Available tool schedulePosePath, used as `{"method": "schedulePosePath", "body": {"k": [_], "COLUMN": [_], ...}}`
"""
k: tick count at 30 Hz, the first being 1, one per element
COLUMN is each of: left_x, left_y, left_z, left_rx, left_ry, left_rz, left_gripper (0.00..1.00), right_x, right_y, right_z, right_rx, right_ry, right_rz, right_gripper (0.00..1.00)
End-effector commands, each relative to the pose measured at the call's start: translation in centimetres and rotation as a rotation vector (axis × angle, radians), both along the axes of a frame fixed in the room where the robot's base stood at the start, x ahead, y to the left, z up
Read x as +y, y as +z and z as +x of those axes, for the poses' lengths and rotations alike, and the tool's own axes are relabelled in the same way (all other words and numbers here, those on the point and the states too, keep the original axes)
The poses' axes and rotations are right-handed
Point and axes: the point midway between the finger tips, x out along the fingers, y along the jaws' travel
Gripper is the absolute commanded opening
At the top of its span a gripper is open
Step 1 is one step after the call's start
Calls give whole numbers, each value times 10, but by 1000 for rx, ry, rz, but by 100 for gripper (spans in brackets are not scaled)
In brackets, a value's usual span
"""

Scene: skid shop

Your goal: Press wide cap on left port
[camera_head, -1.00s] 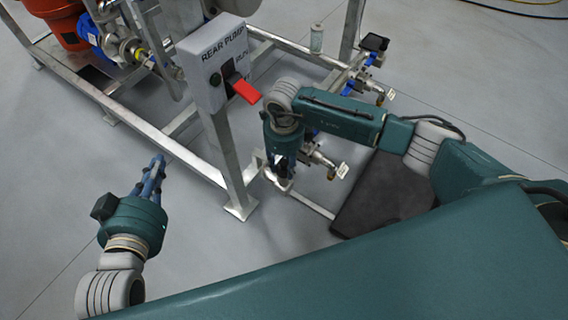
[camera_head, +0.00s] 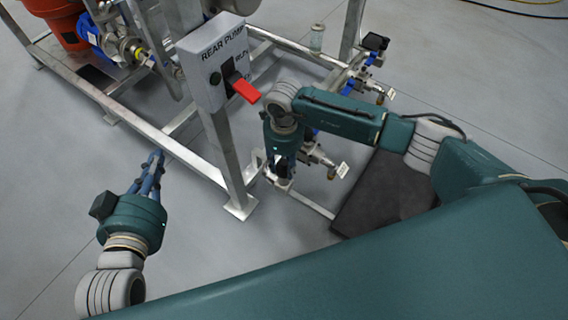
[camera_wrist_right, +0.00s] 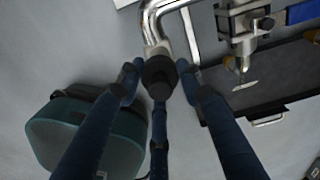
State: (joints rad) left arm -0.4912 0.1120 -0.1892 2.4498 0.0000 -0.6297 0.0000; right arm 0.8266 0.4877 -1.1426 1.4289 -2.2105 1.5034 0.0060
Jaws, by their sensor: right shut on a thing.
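In the right wrist view my right gripper (camera_wrist_right: 160,82) is shut on a dark round cap (camera_wrist_right: 160,72), with fingers on both sides and one below. The cap sits at the end of a curved metal pipe, the port (camera_wrist_right: 152,32). It appears to touch or cover the pipe mouth; how far it is seated I cannot tell. In the head view my right gripper (camera_head: 282,178) points down beside the skid's lower frame, and its fingers and the cap are mostly hidden. My left gripper (camera_head: 150,172) is over bare floor at the left, apparently empty, its finger gap unclear.
A grey REAR PUMP switch box (camera_head: 212,65) with a red lever (camera_head: 245,90) stands on a post left of my right arm. Valves with tags (camera_head: 322,160) are close to the right gripper. A dark tray (camera_head: 385,195) lies to the right. Floor at the left is clear.

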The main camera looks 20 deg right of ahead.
Motion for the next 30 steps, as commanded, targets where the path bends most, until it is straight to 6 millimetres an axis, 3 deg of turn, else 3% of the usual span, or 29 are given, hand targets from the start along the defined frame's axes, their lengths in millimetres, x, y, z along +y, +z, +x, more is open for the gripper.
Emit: {"method": "schedulePosePath", "body": {"k": [9,10,13,19,22,30], "left_x": [0,0,0,0,0,0], "left_y": [-1,-1,-1,-1,-1,-2], "left_z": [0,0,0,0,0,-1], "left_rx": [3,3,4,4,4,6], "left_ry": [0,0,0,0,0,0], "left_rz": [1,1,1,1,1,2], "left_gripper": [0,0,0,0,0,0], "right_x": [0,0,0,0,0,0], "right_y": [0,0,0,0,0,0], "right_z": [0,0,0,0,0,0], "right_rx": [0,0,0,0,0,0], "right_ry": [0,0,0,0,0,0], "right_rz": [0,0,0,0,0,0], "right_gripper": [23,40,58,58,76,77]}}
